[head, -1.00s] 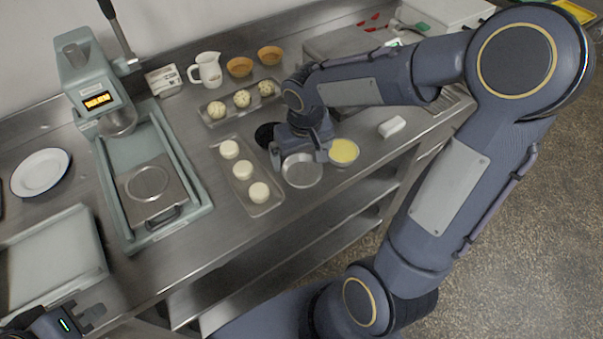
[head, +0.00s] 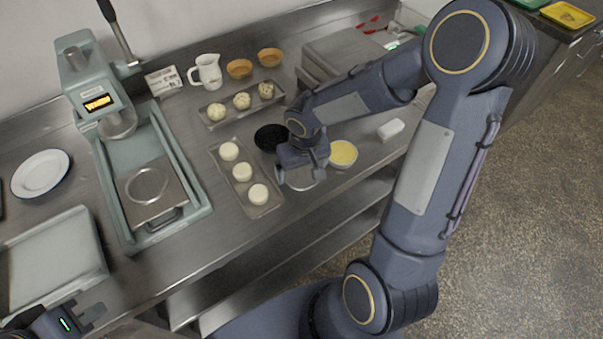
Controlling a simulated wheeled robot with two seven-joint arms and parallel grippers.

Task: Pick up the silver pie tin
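The silver pie tin (head: 301,184) is a shallow round tin near the front edge of the steel counter. Most of it is hidden under my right gripper (head: 301,174), and only its near part shows. The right gripper points down over the tin. Its two fingers are spread apart, one at the left side and one at the right side of the tin. I see no clear grip on the rim. My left gripper (head: 92,316) is at the bottom left corner, partly cut off, with its fingers apart and nothing between them.
A yellow-filled tin (head: 343,153) stands close right of the gripper. A black round item (head: 270,138) is behind it. A tray with white rounds (head: 264,208) lies to the left. The counter's front edge is near.

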